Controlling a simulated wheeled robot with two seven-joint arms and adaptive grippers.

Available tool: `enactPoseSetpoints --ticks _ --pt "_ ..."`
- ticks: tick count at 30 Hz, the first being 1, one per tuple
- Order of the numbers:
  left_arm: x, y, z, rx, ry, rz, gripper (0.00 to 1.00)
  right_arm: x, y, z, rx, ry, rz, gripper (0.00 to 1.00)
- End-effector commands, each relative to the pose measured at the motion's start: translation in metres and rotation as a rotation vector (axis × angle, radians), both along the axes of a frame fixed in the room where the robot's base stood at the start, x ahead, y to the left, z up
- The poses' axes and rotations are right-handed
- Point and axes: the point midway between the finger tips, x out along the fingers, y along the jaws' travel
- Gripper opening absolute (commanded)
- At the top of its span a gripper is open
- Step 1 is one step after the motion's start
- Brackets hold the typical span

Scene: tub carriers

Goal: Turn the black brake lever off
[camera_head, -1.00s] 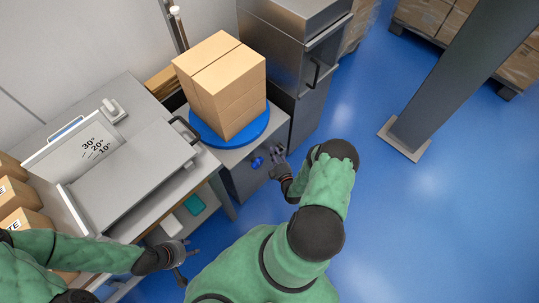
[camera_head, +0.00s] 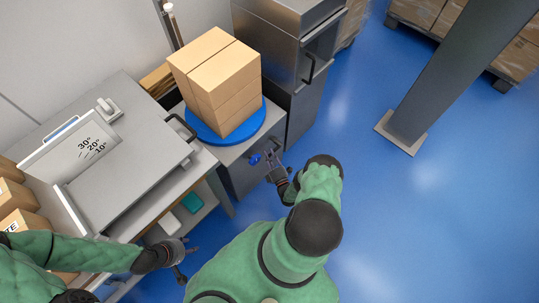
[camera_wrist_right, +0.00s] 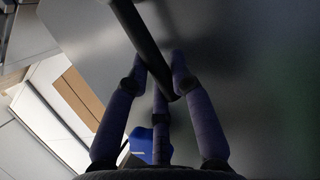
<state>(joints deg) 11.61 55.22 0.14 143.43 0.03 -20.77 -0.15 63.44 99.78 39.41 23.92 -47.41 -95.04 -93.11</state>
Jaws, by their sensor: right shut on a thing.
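The black brake lever (camera_wrist_right: 138,38) shows in the right wrist view as a dark bar running down between my fingers. My right gripper (camera_wrist_right: 160,75) is shut on it near its lower end. In the head view my right gripper (camera_head: 271,160) is at the front of the grey cabinet under the turntable, beside a blue knob (camera_head: 255,159). The lever itself is hard to make out there. My left gripper (camera_head: 188,260) hangs empty by the bench's front edge, its fingers apart.
A grey post (camera_head: 450,75) stands at right. Blue floor between is clear.

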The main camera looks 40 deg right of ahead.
Motion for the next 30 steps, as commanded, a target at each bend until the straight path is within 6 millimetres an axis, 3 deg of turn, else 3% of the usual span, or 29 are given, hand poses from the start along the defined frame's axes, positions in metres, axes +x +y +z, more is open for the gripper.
enactPoseSetpoints --ticks 12,13,14,25,30 --pt "0.0 0.0 0.0 0.0 0.0 0.0 0.4 -0.001 0.001 -0.003 -0.003 0.005 0.0 0.0" --pt "0.0 0.0 0.0 0.0 0.0 0.0 0.4 -0.001 0.001 -0.003 -0.003 0.005 0.0 0.32" --pt "0.0 0.0 0.0 0.0 0.0 0.0 0.4 -0.001 0.001 -0.003 -0.002 0.006 0.0 0.35" --pt "0.0 0.0 0.0 0.0 0.0 0.0 0.4 -0.003 0.001 -0.002 -0.003 0.003 -0.001 0.35" --pt "0.0 0.0 0.0 0.0 0.0 0.0 0.4 -0.02 0.006 -0.006 -0.003 0.004 -0.004 0.35"
